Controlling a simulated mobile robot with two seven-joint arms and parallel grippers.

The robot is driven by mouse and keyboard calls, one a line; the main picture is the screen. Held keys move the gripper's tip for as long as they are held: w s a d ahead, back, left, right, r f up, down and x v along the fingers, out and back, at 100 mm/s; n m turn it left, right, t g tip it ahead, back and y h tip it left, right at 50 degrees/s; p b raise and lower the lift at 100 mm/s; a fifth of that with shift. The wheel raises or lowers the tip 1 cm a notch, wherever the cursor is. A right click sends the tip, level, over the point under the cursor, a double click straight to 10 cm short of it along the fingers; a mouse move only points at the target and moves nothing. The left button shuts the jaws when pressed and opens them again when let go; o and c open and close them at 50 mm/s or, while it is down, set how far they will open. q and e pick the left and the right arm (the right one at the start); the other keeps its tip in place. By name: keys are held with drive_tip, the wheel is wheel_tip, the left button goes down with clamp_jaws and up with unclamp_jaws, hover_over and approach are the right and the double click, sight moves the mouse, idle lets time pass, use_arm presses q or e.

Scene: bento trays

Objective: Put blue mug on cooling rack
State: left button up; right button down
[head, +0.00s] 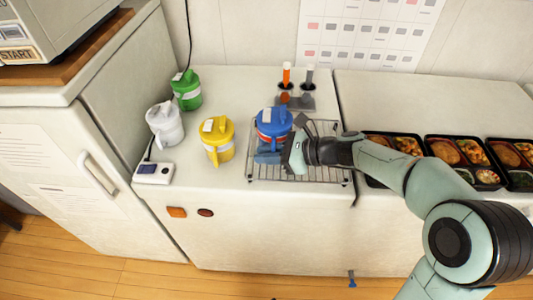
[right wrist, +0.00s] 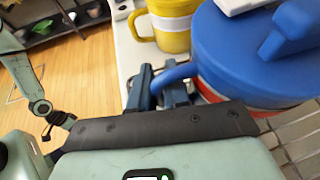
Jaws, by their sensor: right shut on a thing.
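The blue mug (head: 273,124) has a blue lid and an orange-red band. It is upright over the back left part of the wire cooling rack (head: 318,172). Whether its base touches the wires is hidden. My right gripper (head: 268,154) is shut on the mug's handle. In the right wrist view the blue mug (right wrist: 245,60) fills the upper right, with its handle between the fingers (right wrist: 158,88). Rack wires (right wrist: 300,140) show beneath it. My left gripper is not in the head view.
A yellow mug (head: 217,142) stands left of the rack. A white mug (head: 165,124) and a green mug (head: 186,90) are farther left, near a small white device (head: 153,173). A holder (head: 295,102) with an orange and a grey item stands behind. Bento trays (head: 428,150) are at right.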

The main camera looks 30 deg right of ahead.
drive_tip(key=c, duration=1.5)
unclamp_jaws()
drive_tip(key=shift+f, duration=0.2)
drive_tip(key=o, duration=0.4)
drive_tip(key=shift+r, duration=0.1)
drive_tip(key=shift+r, duration=0.15)
drive_tip(key=shift+s+d+r, duration=0.15)
drive_tip(key=shift+s+d, duration=0.05)
drive_tip(key=shift+d, duration=0.05)
drive_tip(key=p+v, duration=0.1)
drive_tip(key=v, duration=1)
drive_tip(key=shift+s+d+p, duration=0.1)
drive_tip(key=shift+p, duration=0.25)
